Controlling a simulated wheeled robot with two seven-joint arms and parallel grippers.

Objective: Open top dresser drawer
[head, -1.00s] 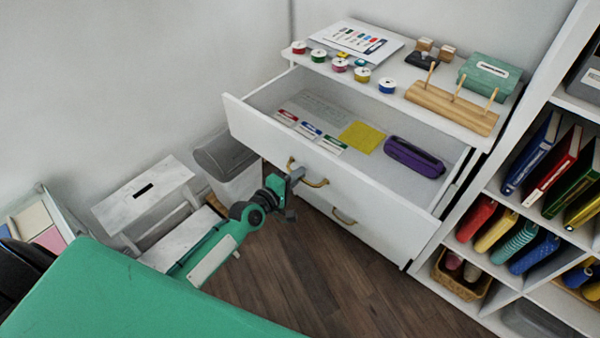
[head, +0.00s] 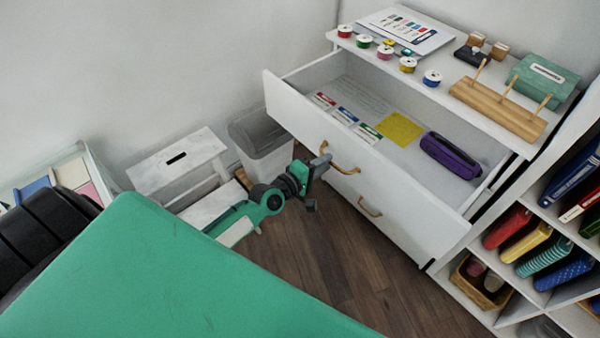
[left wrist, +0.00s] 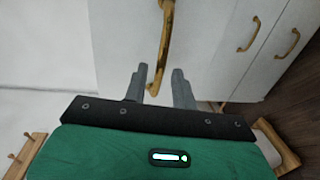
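The white dresser's top drawer (head: 365,160) stands pulled out in the head view, with its contents showing. Its curved brass handle (head: 342,158) is on the drawer front. My left gripper (head: 321,164) is at the left end of this handle. In the left wrist view, the two grey fingers of my left gripper (left wrist: 160,86) are apart. The lower end of the brass handle (left wrist: 164,45) shows in the gap between them. I cannot tell whether either finger touches it. My right gripper is in neither view.
The drawer holds a purple case (head: 450,155), a yellow sheet (head: 400,128) and several cards. Spools and a wooden peg rack (head: 498,107) stand on top. A grey bin (head: 262,140) and a white step stool (head: 180,165) are left of the dresser. A shelf stands right.

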